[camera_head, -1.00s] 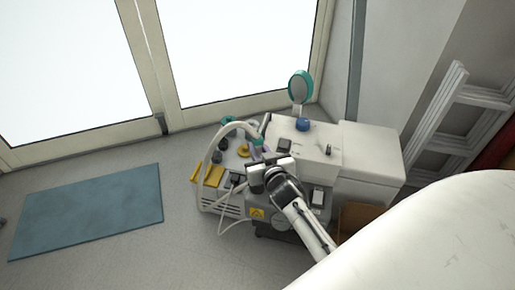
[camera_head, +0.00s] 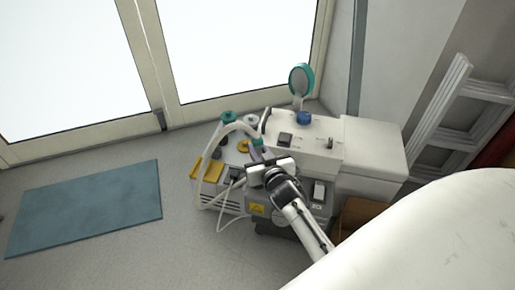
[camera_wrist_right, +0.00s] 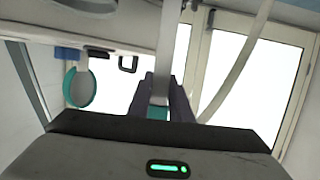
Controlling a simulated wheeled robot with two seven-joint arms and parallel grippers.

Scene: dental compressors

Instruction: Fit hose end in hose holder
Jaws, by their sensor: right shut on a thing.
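My right gripper (camera_head: 259,158) is over the front of the compressor unit and shut on the end of a white hose (camera_head: 232,128). In the right wrist view the dark fingers (camera_wrist_right: 160,100) close around the hose's teal collar (camera_wrist_right: 157,113), and the pale hose runs up from it. The hose arches left and down the unit's left side. A small black loop (camera_wrist_right: 128,63), possibly the hose holder, stands apart from the fingers in the right wrist view; a dark upright piece (camera_head: 265,119) behind the gripper may be the same part. My left gripper is out of view.
The compressor unit (camera_head: 370,145) carries a teal-rimmed round piece (camera_head: 302,78), a blue knob (camera_head: 304,118) and yellow parts (camera_head: 214,171). A cardboard box (camera_head: 362,216) is at its right. A blue mat (camera_head: 85,208) lies on open floor at left.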

